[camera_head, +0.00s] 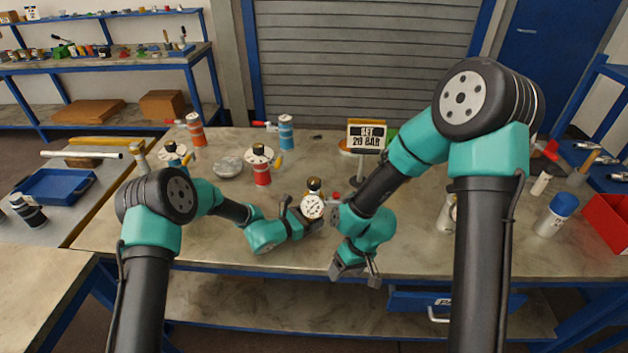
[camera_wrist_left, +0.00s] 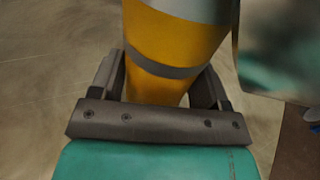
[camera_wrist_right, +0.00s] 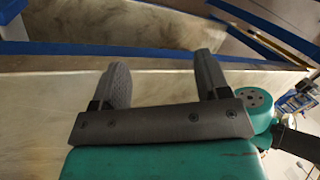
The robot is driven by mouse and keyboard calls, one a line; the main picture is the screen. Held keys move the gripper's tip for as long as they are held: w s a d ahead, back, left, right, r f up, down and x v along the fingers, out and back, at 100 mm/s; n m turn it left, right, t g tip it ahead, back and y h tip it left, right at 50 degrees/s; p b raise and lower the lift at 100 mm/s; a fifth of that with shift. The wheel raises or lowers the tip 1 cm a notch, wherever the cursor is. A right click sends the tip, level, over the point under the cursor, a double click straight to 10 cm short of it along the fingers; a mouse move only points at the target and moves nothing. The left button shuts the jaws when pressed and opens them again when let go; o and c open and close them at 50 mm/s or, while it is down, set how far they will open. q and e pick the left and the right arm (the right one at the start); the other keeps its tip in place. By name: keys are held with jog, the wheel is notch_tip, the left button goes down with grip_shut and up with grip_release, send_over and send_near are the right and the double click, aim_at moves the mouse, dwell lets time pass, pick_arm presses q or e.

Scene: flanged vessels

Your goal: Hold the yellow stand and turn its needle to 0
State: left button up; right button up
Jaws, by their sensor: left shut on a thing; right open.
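The yellow stand with a grey band fills the top of the left wrist view (camera_wrist_left: 165,88). In the head view a white round dial (camera_head: 313,207) with dark marks faces me, under a dark and brass top (camera_head: 314,185). The needle's reading is too small to tell. My left gripper (camera_head: 300,213) is shut on the stand from the left, with one finger on each side of it in the left wrist view (camera_wrist_left: 160,78). My right gripper (camera_head: 359,272) is open and empty, pointing down by the table's front edge, right of and nearer than the dial.
A red vessel (camera_head: 262,172) and a blue one (camera_head: 286,131) stand farther back. A blue-capped bottle (camera_head: 556,214) and a red bin (camera_head: 608,222) are at the right. The table's front middle is clear.

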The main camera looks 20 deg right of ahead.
jog(key=w+a+r+n, duration=0.2)
jog(key=w+r+n, duration=0.2)
jog(key=w+r, duration=0.55)
notch_tip(320, 180, up, 10)
jog(key=n+h, duration=0.3)
jog(key=n, duration=0.1)
send_over(314, 180)
jog(key=s, duration=0.5)
jog(key=shift+r, duration=0.1)
jog(key=w+r+n+h, duration=0.1)
jog(key=w+r, duration=0.3)
jog(key=r, duration=0.2)
jog(key=shift+w+r+t, duration=0.3)
jog(key=shift+w+r, duration=0.1)
notch_tip(314, 180, down, 12)
jog(key=shift+f, duration=0.1)
jog(key=shift+c, duration=0.5)
